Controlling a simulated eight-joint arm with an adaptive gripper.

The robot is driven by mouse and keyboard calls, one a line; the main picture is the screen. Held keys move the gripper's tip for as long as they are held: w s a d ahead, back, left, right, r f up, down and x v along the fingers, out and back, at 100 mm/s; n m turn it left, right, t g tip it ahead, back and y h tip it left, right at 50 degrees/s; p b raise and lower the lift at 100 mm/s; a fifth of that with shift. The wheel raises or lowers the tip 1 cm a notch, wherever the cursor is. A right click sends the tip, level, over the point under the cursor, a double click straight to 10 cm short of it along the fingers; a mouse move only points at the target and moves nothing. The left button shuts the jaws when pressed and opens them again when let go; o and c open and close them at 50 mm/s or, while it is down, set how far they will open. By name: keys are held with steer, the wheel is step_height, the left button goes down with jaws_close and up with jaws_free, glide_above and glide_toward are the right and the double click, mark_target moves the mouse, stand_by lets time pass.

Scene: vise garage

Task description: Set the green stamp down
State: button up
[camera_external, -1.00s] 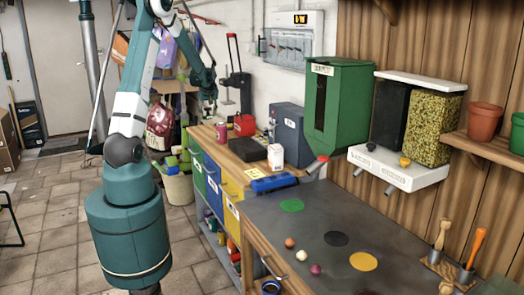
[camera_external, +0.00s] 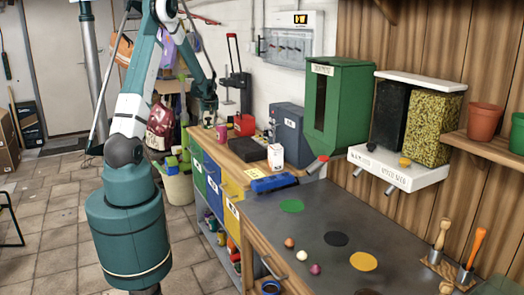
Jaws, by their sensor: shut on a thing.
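My gripper (camera_external: 208,116) is small and far off, over the left end of the workbench. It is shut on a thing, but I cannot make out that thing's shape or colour. No green stamp can be clearly told apart anywhere in the view.
A pink cup-like object (camera_external: 222,133) stands just below and right of my gripper. Small balls (camera_external: 302,255) lie near the front edge.

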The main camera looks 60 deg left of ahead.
mark_target(209, 125)
steer(key=shift+f, duration=0.1)
steer(key=shift+f, duration=1.75)
steer(key=shift+f, duration=0.15)
steer(key=o, duration=0.9)
steer(key=shift+v, duration=6.15)
